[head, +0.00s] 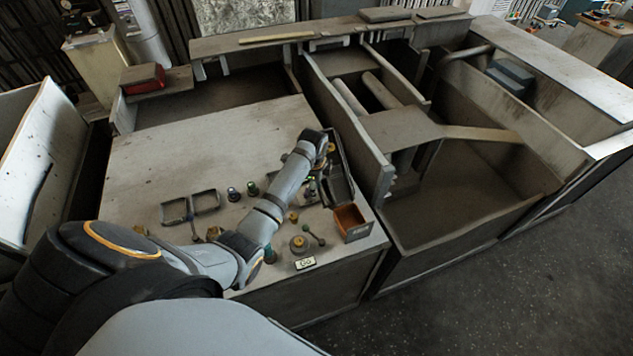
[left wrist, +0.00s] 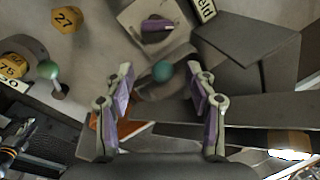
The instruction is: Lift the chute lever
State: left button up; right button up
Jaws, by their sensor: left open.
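My left gripper (head: 322,165) is over the right part of the control panel in the head view, partly hidden by my wrist. In the left wrist view the left gripper (left wrist: 160,84) is open, with purple-lined fingers spread apart. A teal ball knob (left wrist: 162,71) shows between the fingertips, and neither finger visibly touches it. A second lever with a green ball (left wrist: 48,70) stands to the left in that view. No label reading chute can be made out, so I cannot tell for sure which one is the chute lever. My right gripper is out of view.
A purple rotary knob (left wrist: 155,27) and yellow numbered knobs (left wrist: 67,18) sit near the fingers. An orange open box (head: 350,222) stands at the panel's right edge, near a small "Go" label (head: 305,263). The panel's upper left (head: 200,145) is bare.

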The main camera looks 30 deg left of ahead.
pick_arm(q)
jog(key=shift+d+f, duration=0.15)
jog(key=shift+f, duration=0.25)
jog(key=c, duration=0.4)
grip_shut()
